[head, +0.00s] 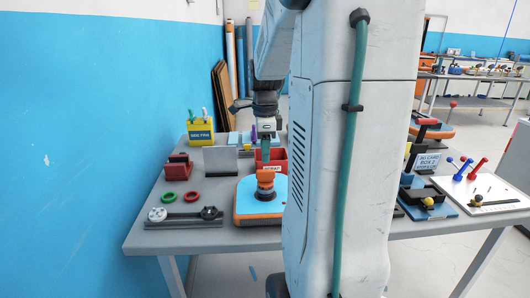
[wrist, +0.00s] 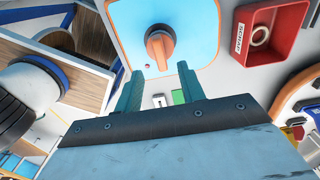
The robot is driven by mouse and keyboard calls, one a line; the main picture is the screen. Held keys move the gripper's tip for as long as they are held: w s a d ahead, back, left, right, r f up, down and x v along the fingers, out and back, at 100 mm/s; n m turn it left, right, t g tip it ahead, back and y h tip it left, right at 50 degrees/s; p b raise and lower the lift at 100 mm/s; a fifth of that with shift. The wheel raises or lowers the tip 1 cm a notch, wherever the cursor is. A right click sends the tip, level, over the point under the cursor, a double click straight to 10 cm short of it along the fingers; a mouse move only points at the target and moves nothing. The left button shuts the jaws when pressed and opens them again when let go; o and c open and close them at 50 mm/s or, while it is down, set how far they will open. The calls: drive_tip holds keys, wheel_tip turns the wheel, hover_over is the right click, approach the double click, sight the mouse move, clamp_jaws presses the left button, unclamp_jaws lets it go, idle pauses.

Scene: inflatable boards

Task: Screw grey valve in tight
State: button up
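A blue board with an orange rim (head: 245,205) lies on the table, and it shows in the wrist view (wrist: 205,30). An orange knob-like piece (head: 266,183) stands on it; in the wrist view this piece (wrist: 160,45) has an orange bar handle with a dark grey ring around its base. I cannot tell whether this is the grey valve. A light grey round part (head: 157,214) lies on a dark holder at the table's front left. My gripper (head: 265,160) points down above the orange piece. In the wrist view its teal fingers (wrist: 160,70) are apart with nothing between them.
A red scrap bin (head: 278,157) stands behind the board; the wrist view shows a pale ring in it (wrist: 262,35). Red and green rings (head: 180,196), a grey upright plate (head: 220,160) and a yellow tool box (head: 201,133) stand left. My arm hides the table's middle right.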

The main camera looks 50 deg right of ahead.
sight(265, 170)
drive_tip(key=shift+r, duration=0.15)
drive_tip(key=shift+s+f, duration=0.1)
drive_tip(key=shift+f, duration=3.85)
clamp_jaws()
drive_tip(key=m, duration=0.3)
drive_tip(key=shift+m, duration=1.9)
